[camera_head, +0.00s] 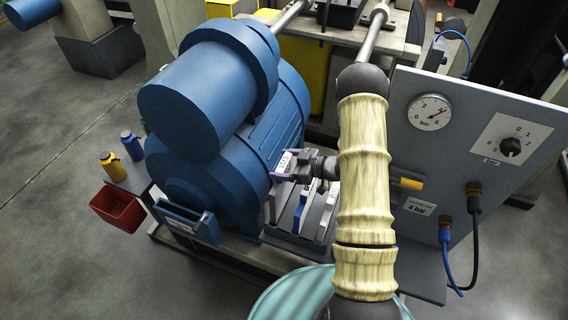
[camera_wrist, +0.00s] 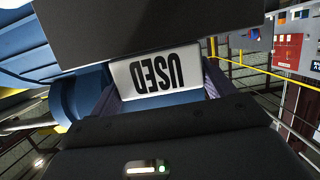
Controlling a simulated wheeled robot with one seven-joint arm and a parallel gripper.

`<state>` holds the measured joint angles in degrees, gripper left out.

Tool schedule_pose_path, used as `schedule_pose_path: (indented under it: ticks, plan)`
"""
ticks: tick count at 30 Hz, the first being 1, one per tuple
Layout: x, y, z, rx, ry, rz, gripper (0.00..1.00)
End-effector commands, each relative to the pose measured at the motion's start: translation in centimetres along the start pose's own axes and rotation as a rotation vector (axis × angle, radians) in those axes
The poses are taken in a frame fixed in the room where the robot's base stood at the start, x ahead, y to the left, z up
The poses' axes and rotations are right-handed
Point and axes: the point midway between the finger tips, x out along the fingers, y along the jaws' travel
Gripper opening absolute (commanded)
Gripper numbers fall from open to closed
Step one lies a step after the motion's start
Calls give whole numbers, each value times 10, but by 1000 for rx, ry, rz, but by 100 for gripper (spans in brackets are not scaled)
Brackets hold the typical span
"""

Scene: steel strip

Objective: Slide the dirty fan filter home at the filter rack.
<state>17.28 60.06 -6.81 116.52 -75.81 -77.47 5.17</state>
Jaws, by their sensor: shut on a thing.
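My gripper (camera_head: 284,172) is beside the right flank of the large blue motor. It is shut on the dirty fan filter, whose white label (camera_head: 286,160) shows at the fingers. In the wrist view the label on the dirty fan filter (camera_wrist: 158,78) reads "USED" upside down, between the two fingers of my gripper (camera_wrist: 160,92). Below my gripper stands a grey slotted holder (camera_head: 289,240), which looks like the filter rack, with blue and pale upright pieces in it. My arm hides part of its right side. I cannot tell whether the filter touches anything there.
The blue motor (camera_head: 215,125) stands close on the left. A grey panel (camera_head: 466,150) with a gauge, a knob and cables stands to the right of my arm. A red bin (camera_head: 118,208) and two yellow-and-blue bottles are at the left. Open floor lies at the far left.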

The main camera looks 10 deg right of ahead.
Motion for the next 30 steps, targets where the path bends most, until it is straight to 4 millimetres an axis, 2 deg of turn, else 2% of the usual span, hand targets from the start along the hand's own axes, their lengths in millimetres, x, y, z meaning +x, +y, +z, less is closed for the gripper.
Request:
schedule_pose_path:
  ticks: [15, 30]
  plan:
    - [0, 0, 0, 0, 1, 0, 53]
    - [3, 0, 10, 0, 1, 0, 53]
